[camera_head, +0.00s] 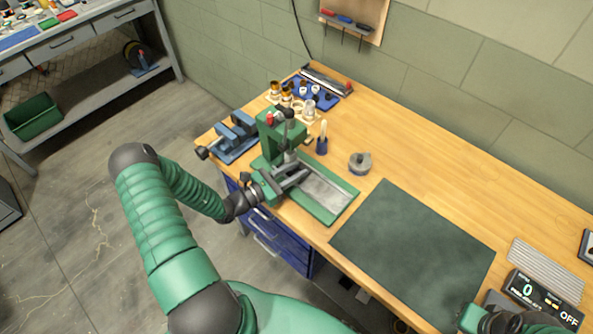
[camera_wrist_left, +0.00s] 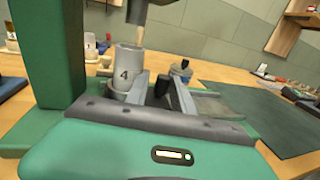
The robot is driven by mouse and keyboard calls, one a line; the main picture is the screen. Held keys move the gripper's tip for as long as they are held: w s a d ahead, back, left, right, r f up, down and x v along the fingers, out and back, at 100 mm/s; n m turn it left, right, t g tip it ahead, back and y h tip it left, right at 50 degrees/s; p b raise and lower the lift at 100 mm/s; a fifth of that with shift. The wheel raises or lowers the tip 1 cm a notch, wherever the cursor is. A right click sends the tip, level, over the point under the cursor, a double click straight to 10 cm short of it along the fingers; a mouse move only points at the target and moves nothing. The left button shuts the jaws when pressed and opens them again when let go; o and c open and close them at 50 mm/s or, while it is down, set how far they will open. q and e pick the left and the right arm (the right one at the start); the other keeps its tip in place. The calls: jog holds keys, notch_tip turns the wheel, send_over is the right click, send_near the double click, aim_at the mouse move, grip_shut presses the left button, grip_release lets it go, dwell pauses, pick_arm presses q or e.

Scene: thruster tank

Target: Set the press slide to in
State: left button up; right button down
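The green press (camera_head: 270,135) stands on the left part of the wooden bench. Its base carries a grey metal slide track (camera_head: 325,190) running toward the front right. My left gripper (camera_head: 299,171) is at the press base, its two grey fingers apart. In the left wrist view the fingers (camera_wrist_left: 163,80) straddle a small black upright knob, with gaps visible beside it. A grey cylinder marked 4 (camera_wrist_left: 126,62) stands under the press ram (camera_wrist_left: 138,12), left of the fingers. My right gripper (camera_head: 510,322) is at the lower right edge; its fingers are not clear.
A blue vise (camera_head: 234,136) stands left of the press. Behind it are a blue tray (camera_head: 322,97) with small parts and a dark blue cup (camera_head: 322,144). A round grey part (camera_head: 360,162) lies to the right. A dark mat (camera_head: 412,250) is bare. A display (camera_head: 540,296) reads 0 and OFF.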

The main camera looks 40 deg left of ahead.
pick_arm(q)
jog(key=shift+a, duration=0.15)
jog(key=b+v, duration=0.2)
jog(key=v, duration=1.4)
jog(key=shift+s, duration=0.4)
jog(key=shift+a, duration=0.15)
